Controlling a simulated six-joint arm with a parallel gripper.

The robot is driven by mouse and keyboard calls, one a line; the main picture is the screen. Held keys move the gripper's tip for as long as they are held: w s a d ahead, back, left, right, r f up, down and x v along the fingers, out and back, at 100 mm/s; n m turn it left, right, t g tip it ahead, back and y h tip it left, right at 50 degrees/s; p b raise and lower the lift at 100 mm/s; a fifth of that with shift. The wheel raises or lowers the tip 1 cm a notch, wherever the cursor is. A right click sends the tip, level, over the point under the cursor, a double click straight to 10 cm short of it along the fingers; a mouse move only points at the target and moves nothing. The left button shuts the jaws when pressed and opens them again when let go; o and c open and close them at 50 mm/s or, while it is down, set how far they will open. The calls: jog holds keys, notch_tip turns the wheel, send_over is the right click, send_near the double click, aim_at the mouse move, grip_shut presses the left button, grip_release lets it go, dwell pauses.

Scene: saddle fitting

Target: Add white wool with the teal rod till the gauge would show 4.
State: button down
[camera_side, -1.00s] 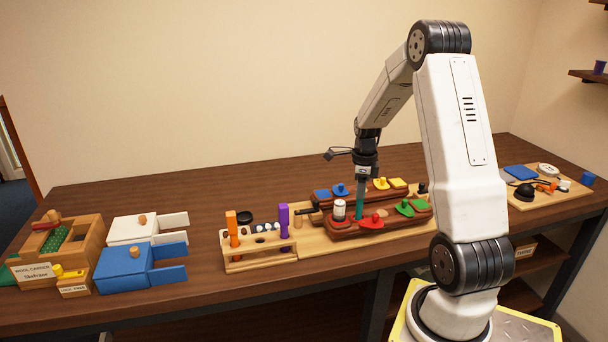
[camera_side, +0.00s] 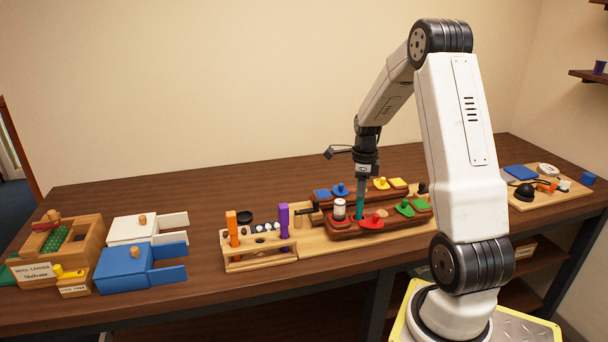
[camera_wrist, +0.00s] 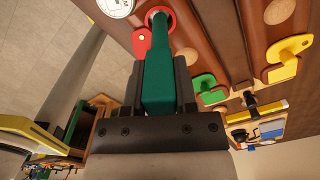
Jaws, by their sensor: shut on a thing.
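My gripper (camera_side: 361,186) is shut on the teal rod (camera_side: 360,208) and holds it upright over the front brown saddle panel (camera_side: 345,233). In the wrist view the teal rod (camera_wrist: 158,75) runs from between my jaws to a red-rimmed opening (camera_wrist: 160,17) in the panel. Its tip is at or inside that opening; the depth cannot be told. The red cover (camera_side: 372,221) lies beside the opening. A white cylinder (camera_side: 339,211) stands just left of the rod; its white marked top (camera_wrist: 116,6) is too small to read. No white wool can be made out for certain.
A wooden rack (camera_side: 262,260) with an orange tool (camera_side: 232,228) and a purple tool (camera_side: 284,222) stands left of the panels. Blue, yellow and green covers crowd the panels. The back of the table is clear.

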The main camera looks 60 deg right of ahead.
jog(key=shift+r, duration=3.7)
